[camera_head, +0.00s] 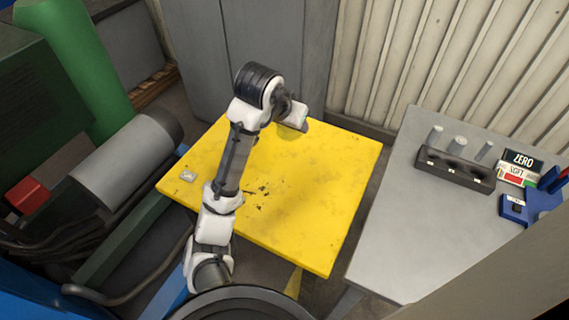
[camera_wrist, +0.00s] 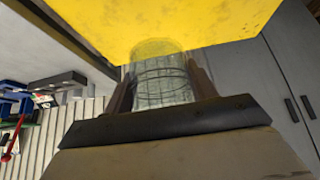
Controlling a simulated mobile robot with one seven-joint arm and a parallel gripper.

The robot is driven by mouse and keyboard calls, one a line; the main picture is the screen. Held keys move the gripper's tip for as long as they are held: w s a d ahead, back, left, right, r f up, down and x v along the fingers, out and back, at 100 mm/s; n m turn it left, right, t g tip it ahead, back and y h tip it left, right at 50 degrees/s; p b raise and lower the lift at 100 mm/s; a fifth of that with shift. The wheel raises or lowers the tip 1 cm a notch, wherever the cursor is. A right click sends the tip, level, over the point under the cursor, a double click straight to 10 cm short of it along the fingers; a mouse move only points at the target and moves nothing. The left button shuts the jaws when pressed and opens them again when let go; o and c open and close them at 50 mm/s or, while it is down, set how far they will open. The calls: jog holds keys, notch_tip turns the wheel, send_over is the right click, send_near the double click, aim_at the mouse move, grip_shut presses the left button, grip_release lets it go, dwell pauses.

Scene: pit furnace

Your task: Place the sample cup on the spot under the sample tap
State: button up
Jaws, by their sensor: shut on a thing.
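A clear, see-through cup with dark rings (camera_wrist: 161,82) is between the two brown fingers of my gripper (camera_wrist: 162,78) in the wrist view. My gripper is shut on it, and the yellow table top shows beyond. In the head view my gripper (camera_head: 296,120) is over the far part of the yellow table (camera_head: 320,195), near its back edge. The cup cannot be made out clearly there. I cannot identify the sample tap or the spot under it in either view.
A small pale grey piece (camera_head: 187,176) lies at the table's left corner. A grey bench (camera_head: 400,230) at right carries a dark rack (camera_head: 455,170) and signs (camera_head: 520,168). The table's right half is clear.

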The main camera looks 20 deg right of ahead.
notch_tip(320, 180, down, 13)
jog(key=b, duration=0.3)
jog(key=shift+b, duration=0.4)
jog(key=shift+f+p, duration=0.3)
jog(key=shift+f, duration=2.25)
jog(key=shift+f, duration=0.15)
jog(key=o, duration=1)
jog(key=shift+c, duration=0.2)
